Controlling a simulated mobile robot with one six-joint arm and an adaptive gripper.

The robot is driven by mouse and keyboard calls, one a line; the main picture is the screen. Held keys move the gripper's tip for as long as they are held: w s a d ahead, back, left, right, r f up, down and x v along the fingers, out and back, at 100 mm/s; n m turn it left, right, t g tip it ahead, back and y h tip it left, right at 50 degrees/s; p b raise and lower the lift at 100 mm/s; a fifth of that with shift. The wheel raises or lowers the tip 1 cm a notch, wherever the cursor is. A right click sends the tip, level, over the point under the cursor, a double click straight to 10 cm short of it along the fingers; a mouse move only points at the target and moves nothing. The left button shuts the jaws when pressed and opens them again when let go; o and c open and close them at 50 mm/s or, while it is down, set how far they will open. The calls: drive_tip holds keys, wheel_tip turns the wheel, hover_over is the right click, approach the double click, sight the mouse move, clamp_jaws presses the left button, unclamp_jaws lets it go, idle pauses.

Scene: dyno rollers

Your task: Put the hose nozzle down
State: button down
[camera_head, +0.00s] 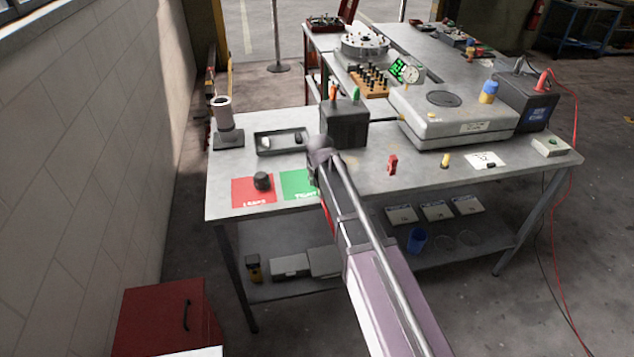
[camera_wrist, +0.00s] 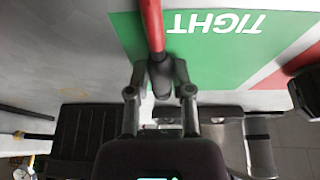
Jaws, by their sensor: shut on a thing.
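My gripper (camera_wrist: 161,82) is shut on a dark end piece joined to a red tube, which I take for the hose nozzle (camera_wrist: 153,25). In the wrist view the red part runs from the jaws to the top edge, across the green TIGHT mat (camera_wrist: 228,55). In the head view my gripper (camera_head: 318,172) is over the table beside the green mat (camera_head: 297,184), partly hidden by my arm. A thin red strip (camera_head: 327,218) shows beside the arm. I cannot tell the nozzle's height above the mat.
A red mat (camera_head: 243,195) with a black knob-like piece (camera_head: 262,181) lies left of the green one. Behind are a grey tray (camera_head: 270,151), a dark box (camera_head: 345,127) and a large grey unit (camera_head: 452,117).

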drive_tip(key=shift+f, duration=0.2)
drive_tip(key=c, duration=0.5)
unclamp_jaws()
drive_tip(key=shift+r, duration=0.2)
drive_tip(key=p+v, duration=1.1)
drive_tip(key=v, duration=0.1)
idle(1.0)
drive_tip(key=s+d+m+g, duration=0.1)
drive_tip(key=s+d, duration=0.5)
drive_tip(key=d, duration=0.1)
drive_tip(key=s+d+m+g, duration=0.1)
drive_tip(key=s+d, duration=0.6)
drive_tip(key=s+d+f+m+g, duration=0.1)
drive_tip(key=s+d+g, duration=0.1)
drive_tip(key=s+d, duration=0.4)
drive_tip(key=shift+s+d+f+h, duration=0.1)
drive_tip(key=shift+s+d+h, duration=0.1)
drive_tip(key=shift+d, duration=0.2)
drive_tip(key=shift+s+d+h, duration=0.1)
drive_tip(key=shift+d+h, duration=0.1)
drive_tip(key=shift+d, duration=0.25)
drive_tip(key=shift+w, duration=0.1)
